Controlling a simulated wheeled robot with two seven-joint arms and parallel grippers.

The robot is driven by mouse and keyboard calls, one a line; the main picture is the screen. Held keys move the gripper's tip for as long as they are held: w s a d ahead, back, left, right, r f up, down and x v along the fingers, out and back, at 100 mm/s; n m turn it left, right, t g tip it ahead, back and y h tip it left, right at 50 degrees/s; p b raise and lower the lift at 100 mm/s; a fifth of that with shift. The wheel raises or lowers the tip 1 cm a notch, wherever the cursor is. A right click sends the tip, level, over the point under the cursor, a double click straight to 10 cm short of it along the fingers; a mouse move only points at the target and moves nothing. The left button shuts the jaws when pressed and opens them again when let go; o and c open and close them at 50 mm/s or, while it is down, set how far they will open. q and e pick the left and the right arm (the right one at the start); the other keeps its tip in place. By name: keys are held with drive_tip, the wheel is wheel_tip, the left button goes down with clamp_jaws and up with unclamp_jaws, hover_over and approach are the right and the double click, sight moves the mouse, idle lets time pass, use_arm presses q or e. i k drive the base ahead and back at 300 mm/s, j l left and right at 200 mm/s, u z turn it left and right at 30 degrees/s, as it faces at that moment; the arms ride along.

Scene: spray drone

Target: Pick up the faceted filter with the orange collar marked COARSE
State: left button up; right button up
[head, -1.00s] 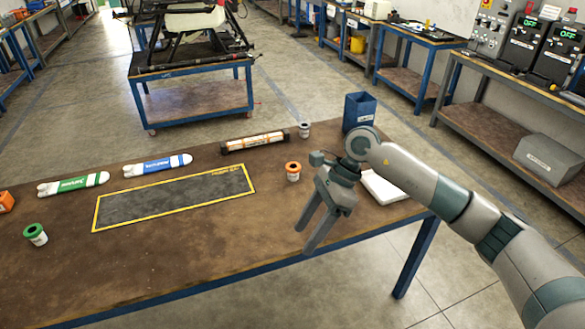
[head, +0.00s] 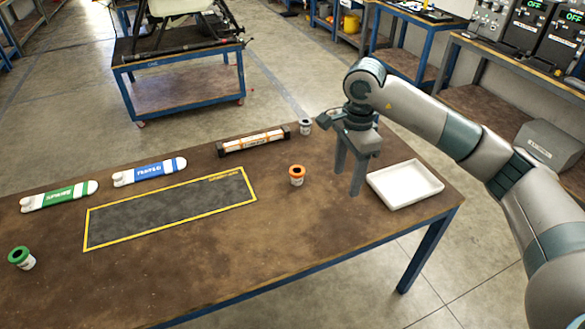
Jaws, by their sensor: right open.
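The filter with the orange collar (head: 297,175) stands upright on the brown table, right of the yellow-edged dark mat. Its label is too small to read. My right gripper (head: 347,182) is open and empty, fingers pointing down, just to the right of that filter and apart from it. A filter with a grey collar (head: 305,127) stands near the far edge. My left gripper is out of view.
A white tray (head: 405,185) lies right of my gripper. The dark mat (head: 170,209) is empty. The table's front middle is clear.

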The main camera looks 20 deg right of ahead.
sight(297, 172)
drive_tip(key=i+j, duration=0.1)
drive_tip(key=i, duration=0.4)
drive_tip(key=i+j, duration=0.1)
drive_tip(key=i, duration=0.4)
